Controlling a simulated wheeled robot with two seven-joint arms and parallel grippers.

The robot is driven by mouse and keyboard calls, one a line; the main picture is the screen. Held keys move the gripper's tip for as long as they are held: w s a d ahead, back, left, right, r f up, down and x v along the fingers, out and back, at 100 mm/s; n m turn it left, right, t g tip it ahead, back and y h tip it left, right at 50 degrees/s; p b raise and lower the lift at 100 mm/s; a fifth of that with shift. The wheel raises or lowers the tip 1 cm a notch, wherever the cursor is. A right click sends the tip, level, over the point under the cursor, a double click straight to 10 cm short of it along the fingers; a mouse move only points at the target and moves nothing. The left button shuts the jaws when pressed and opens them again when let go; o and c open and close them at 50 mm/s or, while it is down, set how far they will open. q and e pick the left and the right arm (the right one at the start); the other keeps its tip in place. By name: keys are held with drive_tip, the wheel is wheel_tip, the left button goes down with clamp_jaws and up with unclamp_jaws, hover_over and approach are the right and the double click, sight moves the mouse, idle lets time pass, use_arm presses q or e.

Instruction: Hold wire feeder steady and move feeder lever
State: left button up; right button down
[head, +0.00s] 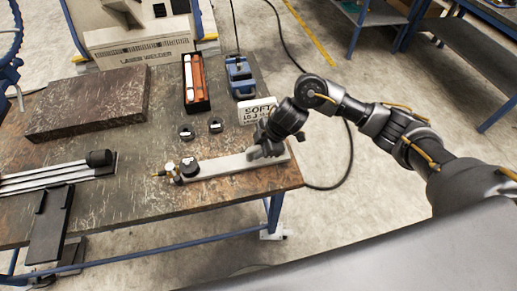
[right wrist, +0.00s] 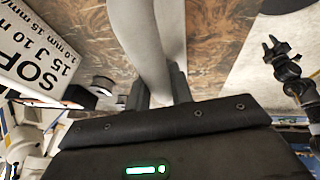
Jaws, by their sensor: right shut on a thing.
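A long light-grey bar (head: 222,163) lies near the front right corner of the table, with a round black knob (head: 190,167) and brass fittings (head: 169,171) at its left end. It looks like the wire feeder; I cannot tell which part is the lever. My right gripper (head: 264,151) is shut on the bar near its right end. In the right wrist view, the bar (right wrist: 147,40) runs down between the fingers (right wrist: 160,92). My left gripper (head: 53,199) appears at the table's front left edge, its fingers apart and empty.
A white sign (head: 257,110) stands close behind my right gripper. Two black rings (head: 215,125), a tray with red and white tubes (head: 196,82) and a blue device (head: 239,76) sit behind. A dark slab (head: 90,102) and metal rails (head: 45,175) lie left.

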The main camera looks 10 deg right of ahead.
use_arm(q)
drive_tip(key=shift+f, duration=0.25)
idle(0.7)
idle(0.5)
drive_tip(key=shift+o, duration=0.5)
drive_tip(key=shift+s+a, duration=0.1)
